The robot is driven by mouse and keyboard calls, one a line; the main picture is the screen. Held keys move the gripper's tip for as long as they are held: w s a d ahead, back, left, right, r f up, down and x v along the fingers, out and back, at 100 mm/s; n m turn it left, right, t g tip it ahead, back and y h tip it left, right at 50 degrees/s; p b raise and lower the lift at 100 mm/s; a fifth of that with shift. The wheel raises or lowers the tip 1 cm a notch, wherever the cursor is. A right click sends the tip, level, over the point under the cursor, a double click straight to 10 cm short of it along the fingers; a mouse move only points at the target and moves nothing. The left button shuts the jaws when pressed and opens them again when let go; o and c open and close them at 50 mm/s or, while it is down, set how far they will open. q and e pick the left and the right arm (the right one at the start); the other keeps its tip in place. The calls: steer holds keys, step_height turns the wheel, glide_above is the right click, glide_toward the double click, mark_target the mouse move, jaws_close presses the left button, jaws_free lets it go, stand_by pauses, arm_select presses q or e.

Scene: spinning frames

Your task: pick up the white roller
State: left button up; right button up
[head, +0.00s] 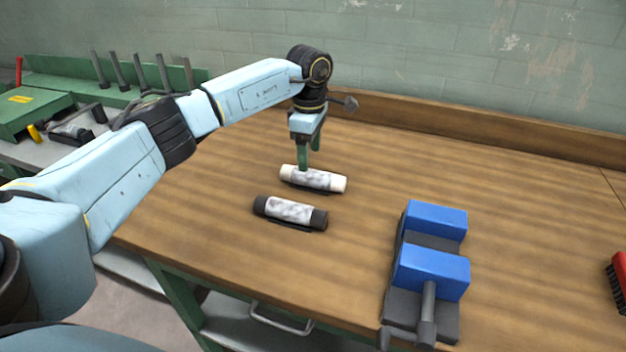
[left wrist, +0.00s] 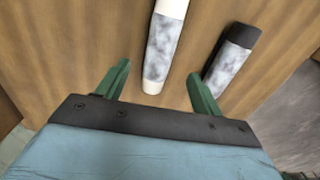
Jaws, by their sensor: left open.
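The white roller (head: 314,179) lies on the wooden table, with white ends and a grey mottled middle band. My left gripper (head: 305,160) points down just above and beside its left end. In the left wrist view the white roller (left wrist: 165,48) lies ahead, its near end between the lines of the two open green fingers (left wrist: 158,85). Nothing is between the fingertips that I can make out as held. A black-ended roller (head: 290,212) with a similar band lies in front of the white one, and it also shows in the left wrist view (left wrist: 230,62), beyond the right finger. My right gripper is not in view.
A blue and dark grey vise (head: 430,270) stands on the table to the right. A red brush (head: 618,270) is at the far right edge. A green tool rack (head: 130,75) stands at the back left. The table's middle back is clear, and a wooden ledge (head: 480,123) runs along the wall.

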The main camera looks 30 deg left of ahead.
mark_target(313, 171)
arm_select(q)
steer(key=shift+w+d+f, duration=0.1)
steer(key=shift+d+f, duration=0.1)
steer(key=shift+f, duration=1.4)
steer(key=shift+w+d+f, duration=0.1)
steer(key=shift+d+f, duration=0.05)
steer(key=shift+f, duration=1.4)
steer(key=shift+s, duration=0.1)
steer(key=shift+c, duration=0.4)
steer(key=shift+r, duration=0.15)
steer(key=c, duration=1)
